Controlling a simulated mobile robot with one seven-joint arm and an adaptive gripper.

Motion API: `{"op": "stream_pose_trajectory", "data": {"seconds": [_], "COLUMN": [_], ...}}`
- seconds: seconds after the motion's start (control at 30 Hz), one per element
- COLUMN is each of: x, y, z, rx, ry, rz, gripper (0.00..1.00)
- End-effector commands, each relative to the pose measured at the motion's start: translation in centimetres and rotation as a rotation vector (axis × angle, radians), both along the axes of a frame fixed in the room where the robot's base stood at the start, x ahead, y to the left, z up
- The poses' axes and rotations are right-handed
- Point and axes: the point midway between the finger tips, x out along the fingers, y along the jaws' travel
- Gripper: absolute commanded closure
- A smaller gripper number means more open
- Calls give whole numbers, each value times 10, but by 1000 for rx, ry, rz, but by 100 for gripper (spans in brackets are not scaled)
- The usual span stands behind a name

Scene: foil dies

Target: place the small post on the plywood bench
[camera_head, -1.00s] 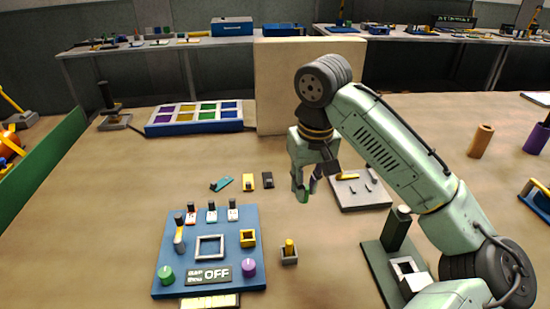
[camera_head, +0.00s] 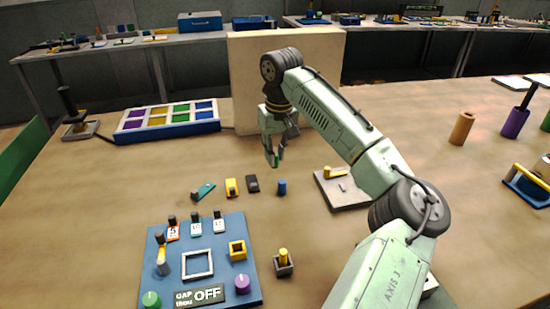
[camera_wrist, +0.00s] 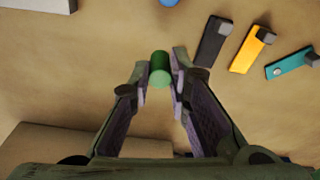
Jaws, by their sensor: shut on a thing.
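A small green post (camera_wrist: 160,70) is held between the fingertips of my gripper (camera_wrist: 160,82) in the wrist view. In the head view, my gripper (camera_head: 275,157) points down with the green post (camera_head: 276,161) at its tips. It is over the plywood bench (camera_head: 330,235), in front of the upright tan board. Whether the post's lower end touches the bench is hard to tell. The bench below and around it looks bare. The fingers hide part of the post.
A blue post (camera_head: 282,187) stands nearer the camera, beside dark, yellow and teal pieces. A grey plate (camera_head: 342,192) lies to the right. The tan board (camera_head: 285,75) and a coloured-compartment tray (camera_head: 167,120) are behind. A blue panel (camera_head: 205,295) is in front.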

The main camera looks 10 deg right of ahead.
Motion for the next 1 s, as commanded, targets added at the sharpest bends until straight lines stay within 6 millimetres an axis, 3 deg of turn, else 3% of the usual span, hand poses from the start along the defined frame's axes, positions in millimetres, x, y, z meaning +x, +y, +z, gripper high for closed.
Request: {"op": "stream_pose_trajectory", "data": {"seconds": [0.27, 0.53, 0.97, 1.0], "x": [19, 18, 18, 18], "y": [-4, -4, -3, -4], "z": [-1, -38, -40, -40], "rx": [-1, -2, 2, 1], "ry": [1, -1, 0, 0], "rz": [-1, 0, 0, 0], "gripper": [100, 100, 100, 80]}}
